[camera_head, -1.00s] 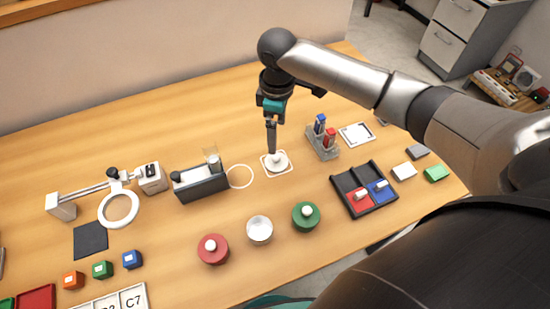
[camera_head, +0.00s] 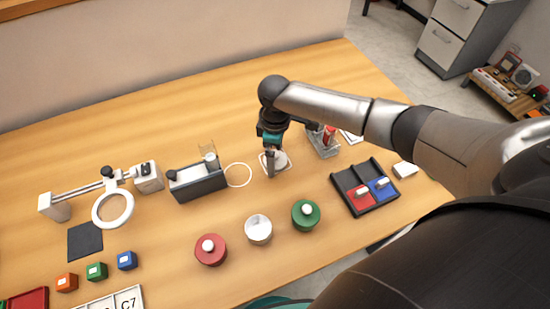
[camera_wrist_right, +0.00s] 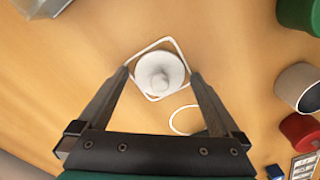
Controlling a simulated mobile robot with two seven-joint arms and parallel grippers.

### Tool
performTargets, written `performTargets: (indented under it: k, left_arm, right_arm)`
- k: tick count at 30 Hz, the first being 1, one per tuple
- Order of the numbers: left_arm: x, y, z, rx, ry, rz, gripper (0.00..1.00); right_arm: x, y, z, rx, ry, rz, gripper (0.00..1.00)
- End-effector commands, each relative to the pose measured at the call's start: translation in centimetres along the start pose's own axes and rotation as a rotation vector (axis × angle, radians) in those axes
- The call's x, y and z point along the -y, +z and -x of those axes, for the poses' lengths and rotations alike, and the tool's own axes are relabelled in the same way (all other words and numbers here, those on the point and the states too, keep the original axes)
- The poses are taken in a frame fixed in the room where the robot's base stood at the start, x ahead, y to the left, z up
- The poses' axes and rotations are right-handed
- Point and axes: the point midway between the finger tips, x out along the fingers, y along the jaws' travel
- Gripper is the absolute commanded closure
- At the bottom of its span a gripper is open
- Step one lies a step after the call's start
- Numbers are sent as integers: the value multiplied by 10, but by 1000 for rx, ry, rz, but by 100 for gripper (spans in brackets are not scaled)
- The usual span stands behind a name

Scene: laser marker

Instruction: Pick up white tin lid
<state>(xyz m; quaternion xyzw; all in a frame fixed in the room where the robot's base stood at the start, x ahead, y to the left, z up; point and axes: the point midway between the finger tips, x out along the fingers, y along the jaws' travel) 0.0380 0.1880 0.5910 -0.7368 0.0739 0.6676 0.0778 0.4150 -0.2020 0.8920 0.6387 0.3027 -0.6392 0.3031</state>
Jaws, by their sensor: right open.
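The white tin lid (camera_wrist_right: 158,76) is a round disc with a knob on top. It lies on the table within a white square outline (camera_wrist_right: 139,92). In the head view the lid (camera_head: 281,158) is partly hidden by my right gripper (camera_head: 271,174). In the right wrist view my right gripper (camera_wrist_right: 160,72) is open, with one finger on either side of the lid; I cannot tell whether they touch it. An open white tin (camera_head: 258,229) stands in front, between a red tin (camera_head: 210,250) and a green tin (camera_head: 305,214), both with lids on. My left gripper is not in view.
A dark divided tray (camera_head: 366,190) with red and blue pieces lies to the right. A grey holder (camera_head: 197,184) and a white ring outline (camera_head: 238,175) are left of the lid. A clear stand (camera_head: 323,144) is close behind my right gripper.

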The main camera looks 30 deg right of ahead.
Motion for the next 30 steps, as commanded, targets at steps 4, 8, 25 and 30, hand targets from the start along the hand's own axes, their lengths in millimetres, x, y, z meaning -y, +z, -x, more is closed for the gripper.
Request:
performTargets:
  k: [4,8,25,30]
  left_arm:
    - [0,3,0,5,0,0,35]
    - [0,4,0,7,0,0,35]
    - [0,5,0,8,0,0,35]
    - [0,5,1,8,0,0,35]
  right_arm:
    - [0,0,0,0,0,0,8]
    - [0,0,1,0,0,0,22]
    - [0,0,1,0,0,0,71]
    - [0,0,4,-1,1,0,71]
